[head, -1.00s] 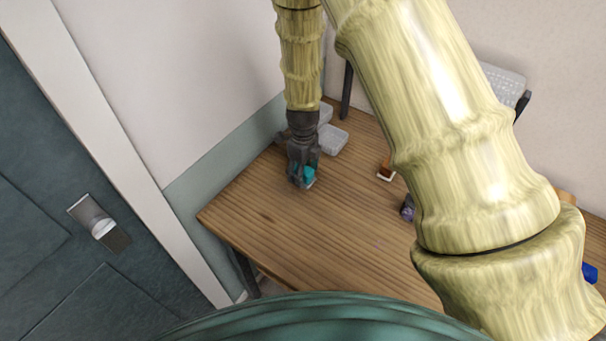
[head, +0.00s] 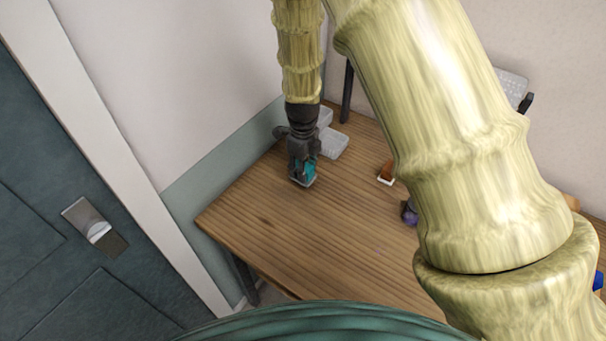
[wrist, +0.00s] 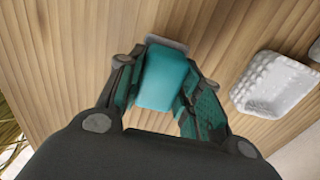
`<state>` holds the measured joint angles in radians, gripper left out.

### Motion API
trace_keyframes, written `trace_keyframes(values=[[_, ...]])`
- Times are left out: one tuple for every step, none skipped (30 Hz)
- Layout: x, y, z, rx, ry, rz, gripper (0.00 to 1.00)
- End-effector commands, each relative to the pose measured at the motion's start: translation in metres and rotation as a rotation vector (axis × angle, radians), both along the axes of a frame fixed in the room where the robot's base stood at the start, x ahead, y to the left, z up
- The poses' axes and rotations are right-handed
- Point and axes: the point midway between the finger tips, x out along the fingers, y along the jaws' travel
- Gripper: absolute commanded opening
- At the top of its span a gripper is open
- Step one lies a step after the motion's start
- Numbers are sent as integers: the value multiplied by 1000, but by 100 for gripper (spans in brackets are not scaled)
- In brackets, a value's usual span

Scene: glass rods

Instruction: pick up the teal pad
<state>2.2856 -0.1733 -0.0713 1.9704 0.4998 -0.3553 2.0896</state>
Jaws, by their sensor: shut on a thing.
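The teal pad (wrist: 165,80) is a small rounded block with a grey edge at its far end. It sits between the two fingers of my gripper (wrist: 163,88) in the wrist view, and the fingers are shut on it. In the head view my gripper (head: 304,174) points down over the wooden table (head: 270,222), with the teal pad (head: 309,170) showing at its fingertips. I cannot tell whether the pad is clear of the table top.
A pale bumpy tray (wrist: 275,85) lies right of my gripper in the wrist view; it also shows behind the gripper in the head view (head: 333,143). A brown and white item (head: 386,174) and a purple item (head: 410,212) lie to the right. The front left of the table is bare.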

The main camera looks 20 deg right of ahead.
Motion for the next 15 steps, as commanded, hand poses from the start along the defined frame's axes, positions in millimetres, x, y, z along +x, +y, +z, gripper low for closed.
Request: trace_keyframes(values=[[1, 0, 4, -2, -4, 0, 6], [-1, 0, 6, -1, -3, -1, 6], [-11, 3, 5, 0, 0, -2, 6], [-17, 5, 6, 0, 0, -1, 6], [-23, 6, 6, 0, 0, -1, 6], [-31, 8, 7, 0, 0, 0, 6], [-37, 10, 8, -1, -1, -1, 6], [-43, 12, 8, 0, -1, -1, 6], [-52, 15, 9, -1, -1, -1, 6], [-59, 17, 9, -1, -1, 0, 6], [-66, 19, 10, 0, 0, -1, 6], [-75, 21, 11, -1, -1, 0, 6], [-81, 22, 11, -2, -1, 0, 6], [-88, 25, 12, -1, -1, 0, 6], [-96, 28, 14, 0, -1, -1, 6]])
